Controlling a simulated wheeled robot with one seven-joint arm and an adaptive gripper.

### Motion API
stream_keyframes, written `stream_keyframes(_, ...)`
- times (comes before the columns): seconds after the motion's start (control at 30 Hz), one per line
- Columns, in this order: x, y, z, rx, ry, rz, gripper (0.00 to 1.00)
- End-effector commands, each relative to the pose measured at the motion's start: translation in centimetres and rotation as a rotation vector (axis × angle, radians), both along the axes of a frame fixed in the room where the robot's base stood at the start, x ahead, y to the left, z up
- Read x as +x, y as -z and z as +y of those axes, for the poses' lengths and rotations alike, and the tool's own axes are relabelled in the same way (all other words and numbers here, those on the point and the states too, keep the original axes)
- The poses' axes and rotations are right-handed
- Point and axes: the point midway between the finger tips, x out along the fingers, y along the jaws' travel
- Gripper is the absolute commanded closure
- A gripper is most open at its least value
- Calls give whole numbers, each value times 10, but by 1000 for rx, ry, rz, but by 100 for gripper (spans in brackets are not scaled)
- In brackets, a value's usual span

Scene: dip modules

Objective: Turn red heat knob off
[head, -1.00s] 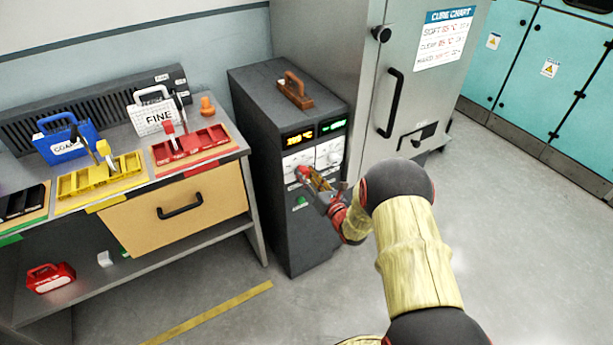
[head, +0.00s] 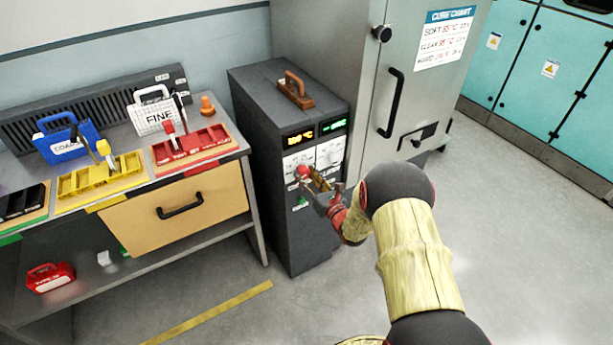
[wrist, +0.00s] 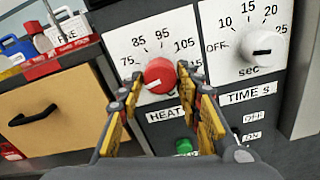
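The red heat knob (wrist: 159,76) is on a white dial plate marked 75, 85, 95 and 105, above a HEAT label. Its white pointer line points to the lower left. The knob also shows in the head view (head: 302,172). My gripper (wrist: 158,80) is at the knob, with one fingertip on its left and one on its right. The fingers are spread and seem slightly apart from the knob; contact is hard to judge. The left finger covers the dial's lower left. In the head view my gripper (head: 313,179) is in front of the dark heater unit (head: 270,150).
A white time knob (wrist: 263,45) is close on the right, its pointer towards OFF. A green button (wrist: 183,146) is below the heat dial. An orange display (head: 299,136) is above. A workbench with trays and a drawer (head: 175,208) stands left, a grey cabinet (head: 400,110) right.

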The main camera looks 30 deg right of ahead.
Motion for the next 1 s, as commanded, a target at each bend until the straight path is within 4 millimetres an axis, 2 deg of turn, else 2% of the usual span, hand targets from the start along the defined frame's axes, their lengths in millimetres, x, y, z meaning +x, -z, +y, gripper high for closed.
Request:
stream_keyframes(0.2,1,-2,-1,-1,1,-4,51)
stream_keyframes(0.57,-3,-4,-2,-1,2,-6,51)
stream_keyframes(0.77,-31,-3,-3,-1,4,-5,51)
stream_keyframes(1.0,-80,-3,-6,-1,5,-5,51)
